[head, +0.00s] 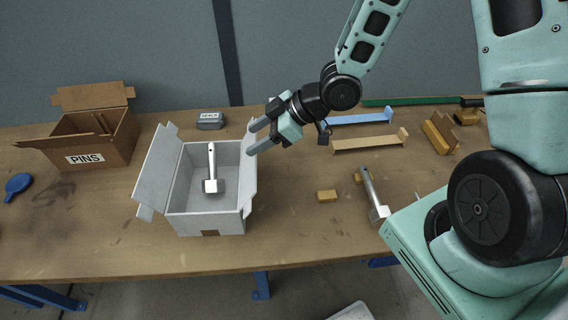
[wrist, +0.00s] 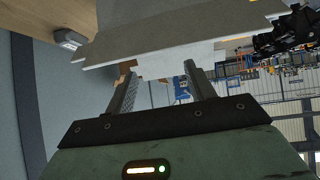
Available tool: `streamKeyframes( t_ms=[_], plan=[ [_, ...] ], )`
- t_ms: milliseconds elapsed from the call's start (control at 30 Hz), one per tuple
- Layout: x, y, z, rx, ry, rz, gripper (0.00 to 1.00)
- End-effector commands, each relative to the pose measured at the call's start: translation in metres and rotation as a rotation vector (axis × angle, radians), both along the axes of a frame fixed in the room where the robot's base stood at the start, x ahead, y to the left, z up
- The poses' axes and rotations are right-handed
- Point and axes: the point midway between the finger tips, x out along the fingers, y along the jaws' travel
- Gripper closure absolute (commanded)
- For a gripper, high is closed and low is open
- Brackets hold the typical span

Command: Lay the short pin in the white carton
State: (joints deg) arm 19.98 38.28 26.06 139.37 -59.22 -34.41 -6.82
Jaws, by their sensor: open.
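The white carton (head: 205,226) stands open on the bench, left of the middle, with its flaps spread. A silver pin with a square head (head: 211,170) lies inside it, head towards the front. A similar silver pin (head: 371,194) lies on the bench at the right, one end by a small yellow-brown block. I cannot tell for sure which is shorter. My gripper (head: 252,138) is open and empty, above the carton's back right side. In the wrist view my gripper (wrist: 160,78) shows nothing between its fingers; pale carton flaps (wrist: 150,48) show beyond.
A brown box marked PINS (head: 108,148) stands at the left, near a blue paddle-shaped item (head: 18,184). A small grey labelled box (head: 210,120) sits behind the carton.

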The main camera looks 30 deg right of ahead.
Motion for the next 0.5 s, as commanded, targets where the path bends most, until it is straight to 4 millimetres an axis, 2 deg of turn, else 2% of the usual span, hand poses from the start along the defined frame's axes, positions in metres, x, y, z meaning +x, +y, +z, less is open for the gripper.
streamKeyframes(
  t_ms=[167, 267, 500],
  plan=[
    [-0.02, 0.007, 0.02, -0.293, 0.095, -0.11, 0.46],
    [-0.048, 0.009, 0.04, -0.431, 0.174, -0.202, 0.46],
    [-0.157, 0.018, 0.091, -0.597, 0.423, -0.375, 0.46]
  ],
)
